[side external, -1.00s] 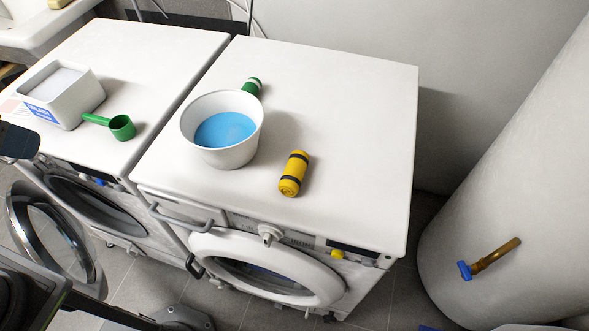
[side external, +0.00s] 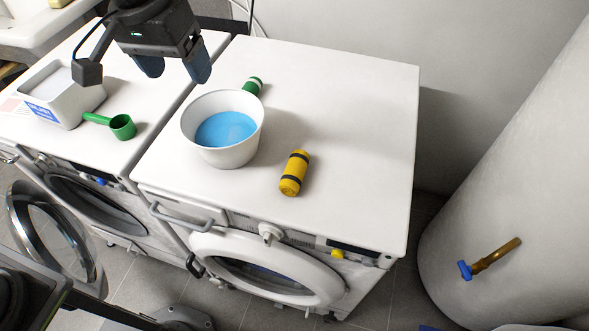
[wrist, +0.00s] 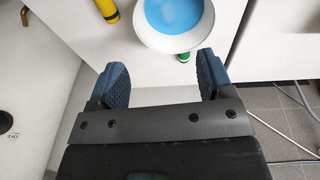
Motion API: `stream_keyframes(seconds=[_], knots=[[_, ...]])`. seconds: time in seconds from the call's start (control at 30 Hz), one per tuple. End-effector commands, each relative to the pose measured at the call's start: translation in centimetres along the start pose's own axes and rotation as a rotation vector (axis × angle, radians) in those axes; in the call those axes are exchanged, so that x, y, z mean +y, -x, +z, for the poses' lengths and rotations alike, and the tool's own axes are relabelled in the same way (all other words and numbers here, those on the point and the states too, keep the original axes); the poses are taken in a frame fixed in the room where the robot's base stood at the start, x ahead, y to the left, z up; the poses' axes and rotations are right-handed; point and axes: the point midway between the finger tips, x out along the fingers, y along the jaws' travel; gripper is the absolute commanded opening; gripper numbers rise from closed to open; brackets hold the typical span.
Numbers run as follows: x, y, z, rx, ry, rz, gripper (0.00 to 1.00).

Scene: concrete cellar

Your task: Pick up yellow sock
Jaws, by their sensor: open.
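The yellow sock (side external: 294,173) is a small roll with dark bands. It lies on the white top of the right washing machine, to the right of a white bowl, near the front edge. In the wrist view the yellow sock (wrist: 108,9) is at the top edge, partly cut off. My gripper (side external: 176,70) is open and empty, with blue fingertips, above the machines at the back left of the bowl and well apart from the sock. In the wrist view my gripper (wrist: 163,82) points toward the bowl.
The white bowl (side external: 246,150) with blue liquid stands between my gripper and the yellow sock. A green rolled sock (side external: 253,87) lies just behind it. A white box (side external: 70,112) and a green scoop (side external: 122,127) are on the left machine. The right machine's top is clear at right.

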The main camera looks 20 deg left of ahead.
Motion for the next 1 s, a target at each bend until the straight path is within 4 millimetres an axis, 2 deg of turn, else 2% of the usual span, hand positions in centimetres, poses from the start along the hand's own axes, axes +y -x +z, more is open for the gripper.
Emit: stream_keyframes(seconds=[0.03, 0.2, 0.3, 0.4, 0.57, 1.0], knots=[[2.2, -1.7, -0.8, -0.031, -0.007, -0.007, 0.74], [8.6, -6.9, -1.8, -0.106, -0.007, -0.033, 0.74], [11.5, -9.7, -1.7, -0.138, -0.005, -0.051, 0.74], [13.4, -11.6, -1.3, -0.158, -0.003, -0.064, 0.74], [14.6, -13.2, -0.9, -0.172, 0.000, -0.074, 0.74], [14.1, -20.4, 0.3, -0.173, 0.000, -0.074, 0.74]])
